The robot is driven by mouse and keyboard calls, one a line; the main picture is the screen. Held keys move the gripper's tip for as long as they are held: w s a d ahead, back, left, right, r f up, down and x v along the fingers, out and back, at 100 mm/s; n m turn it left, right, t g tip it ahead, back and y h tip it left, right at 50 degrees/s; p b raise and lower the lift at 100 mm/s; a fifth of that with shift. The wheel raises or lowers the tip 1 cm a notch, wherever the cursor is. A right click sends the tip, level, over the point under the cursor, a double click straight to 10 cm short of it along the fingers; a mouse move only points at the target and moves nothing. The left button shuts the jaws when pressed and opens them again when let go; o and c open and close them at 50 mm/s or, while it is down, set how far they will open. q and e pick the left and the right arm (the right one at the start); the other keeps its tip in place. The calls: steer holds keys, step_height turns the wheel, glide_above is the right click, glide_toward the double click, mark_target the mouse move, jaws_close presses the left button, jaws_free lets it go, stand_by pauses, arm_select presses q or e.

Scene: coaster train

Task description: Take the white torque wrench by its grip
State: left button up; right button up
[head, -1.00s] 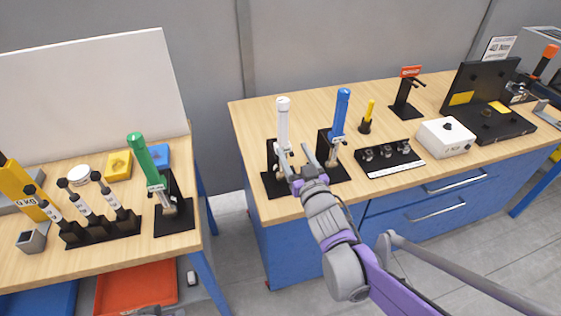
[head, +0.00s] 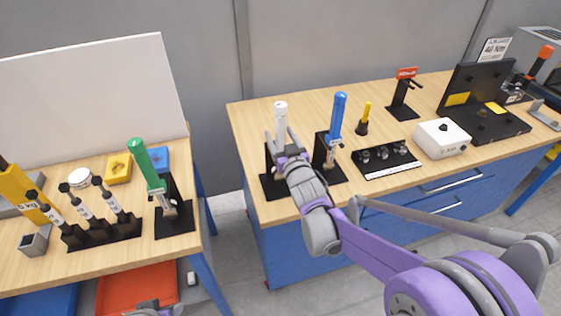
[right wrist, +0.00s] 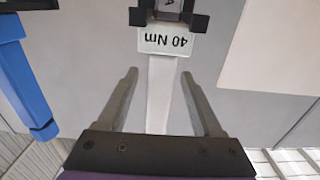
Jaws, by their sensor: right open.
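The white torque wrench (head: 281,112) stands upright in a black stand (head: 272,188) near the left end of the right-hand bench. My right gripper (head: 283,142) is open at the wrench, and hides its lower part in the head view. In the right wrist view the white grip (right wrist: 161,95) lies between the two spread fingers (right wrist: 158,76), with a gap on each side. A "40 Nm" label (right wrist: 171,41) shows upside down beyond the fingertips. My left gripper (head: 152,307) shows only a sliver at the bottom edge, so its jaws cannot be read.
A blue wrench (head: 336,118) stands close to the right in its own stand; it also shows in the right wrist view (right wrist: 25,85). A green wrench (head: 146,165) stands on the left table. A socket tray (head: 392,172) and white box (head: 443,138) lie farther right.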

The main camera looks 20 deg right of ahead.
jaws_close()
stand_by(1.3)
